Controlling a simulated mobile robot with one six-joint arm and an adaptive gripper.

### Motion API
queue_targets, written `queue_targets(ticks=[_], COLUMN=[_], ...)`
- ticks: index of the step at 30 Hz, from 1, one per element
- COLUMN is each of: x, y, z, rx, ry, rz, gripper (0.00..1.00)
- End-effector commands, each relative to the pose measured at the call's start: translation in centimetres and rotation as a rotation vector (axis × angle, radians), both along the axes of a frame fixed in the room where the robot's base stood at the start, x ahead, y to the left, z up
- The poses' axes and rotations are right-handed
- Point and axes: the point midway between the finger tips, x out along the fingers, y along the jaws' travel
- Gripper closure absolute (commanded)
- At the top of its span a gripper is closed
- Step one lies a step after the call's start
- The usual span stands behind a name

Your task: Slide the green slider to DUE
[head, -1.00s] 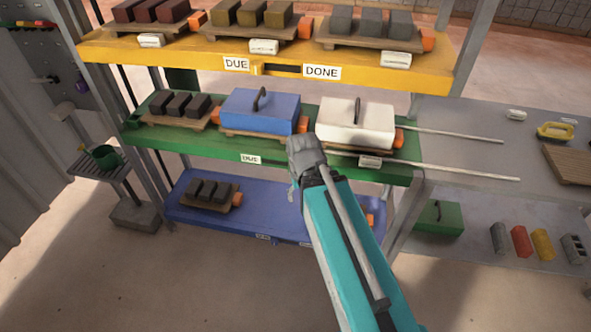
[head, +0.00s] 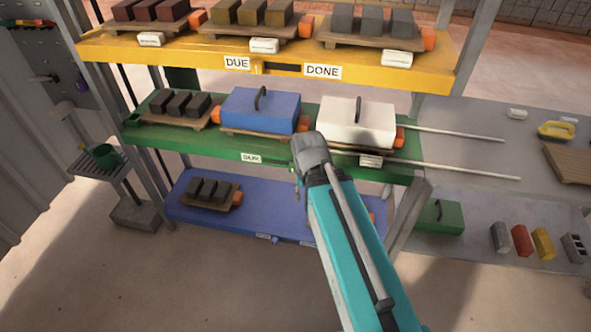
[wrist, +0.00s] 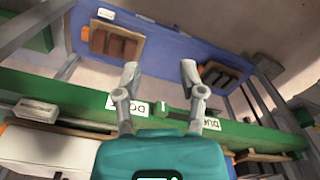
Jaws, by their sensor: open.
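The green shelf edge (head: 180,149) carries a DUE label (head: 251,158) in the head view. In the wrist view, which is upside down, the DONE label (wrist: 128,104) is at left and the DUE label (wrist: 207,144) at right. A small green piece (wrist: 159,107), seemingly the green slider, shows between my fingers, near the DONE label, with a dark slot on its right. My gripper (wrist: 160,68) is open, one finger on each side of it; contact cannot be told. In the head view my arm hides the slider and DONE label.
The yellow shelf (head: 150,54) with block pallets is above. The blue shelf (head: 255,205) is below. A blue box (head: 262,115) and white box (head: 345,124) stand on the green shelf. Rods (head: 455,170) extend right toward the grey side table.

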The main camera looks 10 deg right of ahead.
Motion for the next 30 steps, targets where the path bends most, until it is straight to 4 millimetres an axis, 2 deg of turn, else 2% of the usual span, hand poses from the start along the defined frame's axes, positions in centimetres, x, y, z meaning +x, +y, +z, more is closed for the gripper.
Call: queue_targets(ticks=[1,6,7,14,30], x=[0.2,1.0,1.3,3.5,9.3], y=[-0.1,-0.4,-0.4,-1.4,-4.8], z=[0.0,-0.1,-0.2,-0.4,-0.8], rx=[0.002,0.019,0.023,0.069,0.203], ry=[-0.001,-0.003,-0.003,-0.002,0.047], rz=[-0.011,-0.095,-0.118,-0.357,-1.039], gripper=[0.67,0.98,1.0,1.0,1.0])
